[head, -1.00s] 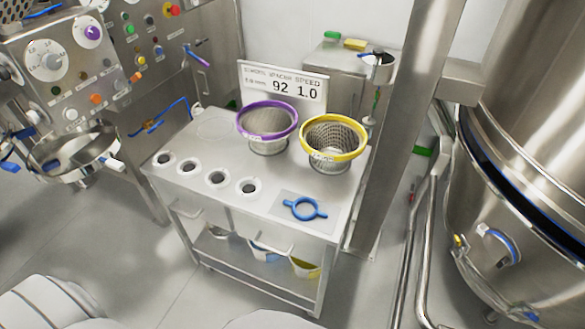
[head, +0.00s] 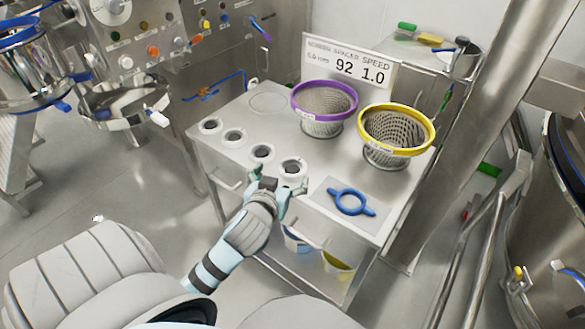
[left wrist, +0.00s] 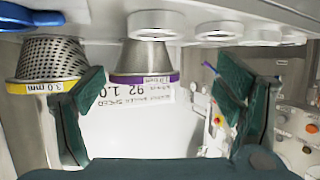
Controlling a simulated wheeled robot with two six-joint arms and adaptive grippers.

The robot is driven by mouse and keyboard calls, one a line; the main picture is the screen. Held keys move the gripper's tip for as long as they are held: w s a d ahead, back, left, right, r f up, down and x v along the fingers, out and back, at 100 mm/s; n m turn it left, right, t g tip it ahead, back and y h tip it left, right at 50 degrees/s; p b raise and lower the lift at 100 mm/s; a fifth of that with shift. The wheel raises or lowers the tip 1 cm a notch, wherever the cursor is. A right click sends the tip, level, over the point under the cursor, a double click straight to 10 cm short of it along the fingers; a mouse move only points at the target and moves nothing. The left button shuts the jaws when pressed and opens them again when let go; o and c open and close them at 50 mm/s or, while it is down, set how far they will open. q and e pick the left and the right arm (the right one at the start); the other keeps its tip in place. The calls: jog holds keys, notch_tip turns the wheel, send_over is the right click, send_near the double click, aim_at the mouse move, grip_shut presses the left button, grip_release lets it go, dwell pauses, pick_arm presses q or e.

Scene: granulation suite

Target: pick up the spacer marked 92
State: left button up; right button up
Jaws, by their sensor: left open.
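Several white ring-shaped spacers stand in a row along the left front of the steel table; I cannot read their markings. The rightmost ring (head: 293,166) is just beyond my left gripper (head: 279,184). Another ring (head: 262,153) is left of it, and two more (head: 234,137) lie further left. My left gripper is open and empty at the table's front edge, fingers apart. In the left wrist view the scene is upside down; a white ring (left wrist: 157,24) shows above and between the open fingers (left wrist: 163,85). My right gripper is out of view.
A sign (head: 347,63) reads spacer 92, speed 1.0. A purple-rimmed screen (head: 323,103) and yellow-rimmed screen (head: 396,131) stand behind the rings. A blue two-handled ring (head: 352,203) lies on a grey plate at right. Buckets (head: 338,266) sit on the lower shelf.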

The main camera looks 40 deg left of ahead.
aim_at(294, 164)
pick_arm(q)
jog(key=x, duration=0.3)
jog(key=f+b+x, duration=0.1)
jog(key=x, duration=0.2)
jog(key=b+x, duration=0.1)
jog(key=x, duration=0.2)
jog(key=shift+s+d+f, duration=0.2)
jog(key=shift+d, duration=0.15)
jog(key=shift+w, duration=0.2)
jog(key=shift+s, duration=0.15)
jog(key=c, duration=1.4)
